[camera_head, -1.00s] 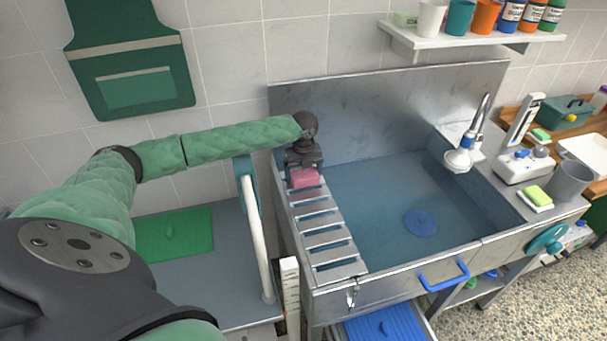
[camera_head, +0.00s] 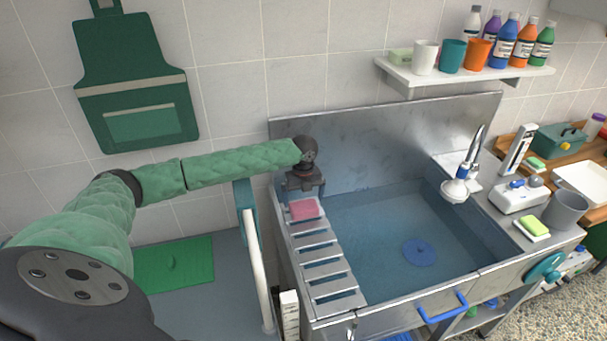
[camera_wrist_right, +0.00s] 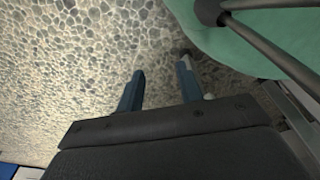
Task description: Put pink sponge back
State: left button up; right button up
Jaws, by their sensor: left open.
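The pink sponge (camera_head: 304,209) lies at the far end of the slatted metal rack (camera_head: 322,252) along the left side of the sink. My left gripper (camera_head: 305,190) is open just above and behind the sponge; its fingers are small and partly hidden by its body. The sponge shows clear of the gripper's body, though I cannot tell whether a fingertip touches it. My right gripper (camera_wrist_right: 160,92) shows in the right wrist view with its two blue fingers apart and nothing between them, over a pebbled floor.
The sink basin (camera_head: 385,215) lies right of the rack, with a tap (camera_head: 462,180) at its far right. A white rail (camera_head: 256,265) stands left of the rack. A yellow-green sponge (camera_head: 534,226) sits on the right ledge. A wall shelf (camera_head: 465,75) holds cups and bottles.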

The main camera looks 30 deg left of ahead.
aim_at(303, 204)
pick_arm(q)
notch_tip(303, 204, up, 6)
jog(key=p, duration=0.4)
jog(key=shift+r+p, duration=0.15)
jog(key=shift+p, duration=0.15)
jog(key=shift+r+p, duration=0.75)
jog(key=shift+r, duration=0.15)
pick_arm(e)
jog(key=s+d+r, duration=0.1)
jog(key=s+d, duration=0.1)
jog(key=s, duration=0.9)
jog(key=shift+d+r+g, duration=0.15)
jog(key=shift+r+g, duration=0.25)
